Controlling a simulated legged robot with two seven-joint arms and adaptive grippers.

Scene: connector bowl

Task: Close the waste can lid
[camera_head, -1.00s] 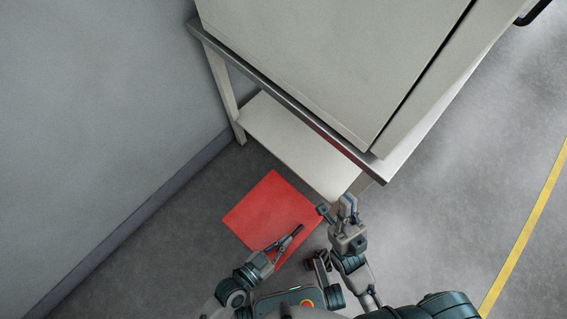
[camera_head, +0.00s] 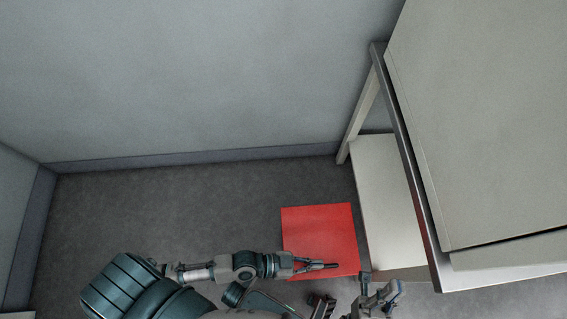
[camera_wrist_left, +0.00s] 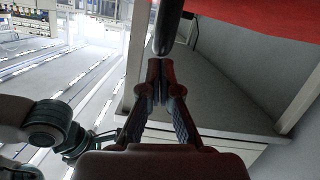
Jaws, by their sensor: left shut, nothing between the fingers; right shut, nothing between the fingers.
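A flat red square (camera_head: 318,232), which looks like the waste can lid seen from above, is beside the steel-edged table. The can's body is hidden beneath it, so I cannot tell how far it is open. My left gripper (camera_head: 330,266) is shut and empty over the red square's near edge. In the left wrist view its closed fingers (camera_wrist_left: 163,82) point up toward a dark rounded rod (camera_wrist_left: 167,30), with a red surface (camera_wrist_left: 265,14) at upper right. My right gripper (camera_head: 378,292) is shut and empty just right of the red square's near corner.
The table with a lower shelf (camera_head: 385,195) and a large pale cabinet (camera_head: 490,120) on top stands at the right, close to the red square. A grey wall (camera_head: 200,80) runs along the back. Open floor (camera_head: 160,205) lies to the left.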

